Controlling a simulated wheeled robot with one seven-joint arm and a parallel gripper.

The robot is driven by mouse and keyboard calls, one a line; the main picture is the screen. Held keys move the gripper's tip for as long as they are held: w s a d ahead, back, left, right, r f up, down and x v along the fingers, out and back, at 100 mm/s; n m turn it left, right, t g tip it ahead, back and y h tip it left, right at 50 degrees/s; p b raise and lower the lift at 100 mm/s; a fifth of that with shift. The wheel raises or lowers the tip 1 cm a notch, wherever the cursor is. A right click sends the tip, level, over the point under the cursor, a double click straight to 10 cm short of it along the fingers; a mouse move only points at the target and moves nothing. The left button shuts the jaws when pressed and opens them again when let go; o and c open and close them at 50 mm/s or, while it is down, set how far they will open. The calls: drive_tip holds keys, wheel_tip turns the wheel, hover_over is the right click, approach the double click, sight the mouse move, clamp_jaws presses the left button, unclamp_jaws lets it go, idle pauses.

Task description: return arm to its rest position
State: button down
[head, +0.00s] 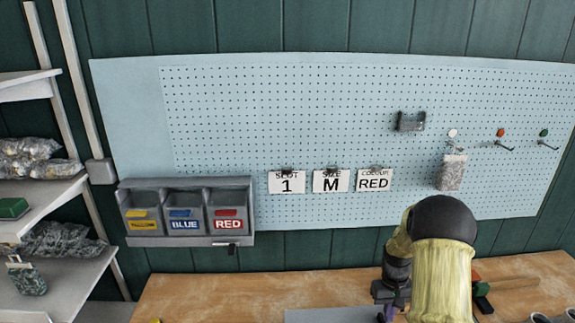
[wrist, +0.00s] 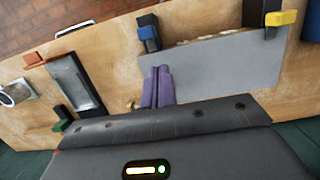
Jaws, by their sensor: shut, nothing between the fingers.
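My gripper (wrist: 158,86) shows in the wrist view as two purple fingers side by side, shut with nothing between them. It is over the wooden workbench (wrist: 120,50), beside the left end of a grey mat (wrist: 225,65). In the head view my arm, pale yellow with a black joint, rises at the lower right in front of the bench (head: 210,295). Only a bit of purple finger shows there at the bottom edge, so most of the gripper is hidden or out of frame.
A pegboard (head: 300,120) holds three cards, hooks and a bag (head: 452,172). A bin rack (head: 186,210) hangs at its lower left. Shelves (head: 45,205) stand far left. On the bench lie a dark tray (wrist: 75,82) and dark blocks with blue (wrist: 148,33) and yellow (wrist: 281,18) ends.

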drive_tip(key=s+a+r+t+b, duration=0.2)
drive_tip(key=s+a+r+b, duration=0.1)
drive_tip(key=s+a, duration=0.4)
drive_tip(key=s+a+r+t+b, duration=0.2)
drive_tip(key=s+a+b, duration=0.3)
drive_tip(key=s+a, duration=0.3)
drive_tip(key=s+r, duration=0.1)
drive_tip(key=s, duration=0.1)
drive_tip(key=shift+s+r+t, duration=0.25)
drive_tip(key=shift+s+t, duration=0.05)
drive_tip(key=shift+a, duration=0.1)
idle(0.7)
idle(0.6)
